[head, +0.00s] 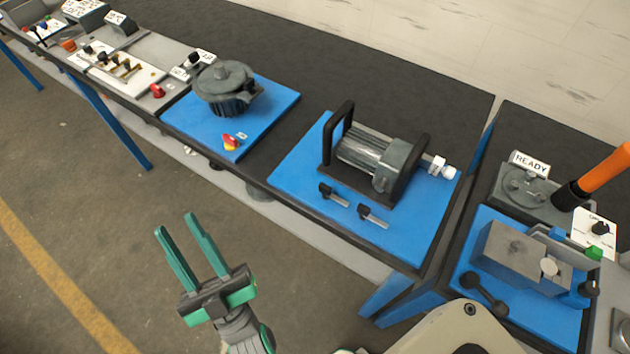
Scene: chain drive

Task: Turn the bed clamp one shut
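My gripper (176,224) has green fingers that stand apart with nothing between them. It is over the open floor in front of the bench, left of and nearer than the middle blue plate. Two small clamps with black handles, a left one (333,194) and a right one (372,215), sit on the front of that blue plate (405,245). Each has a light bar or slot pointing to the lower right. I see no readable number on them, so I cannot tell which is bed clamp one. A grey motor-like unit (365,155) with black end handles stands behind them.
A second blue plate (275,108) at left carries a grey round motor (225,88) and a red-yellow knob (230,141). At right are a READY sign (530,163), an orange lever (605,170) and a grey vice-like block (515,250). The floor before the bench is clear.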

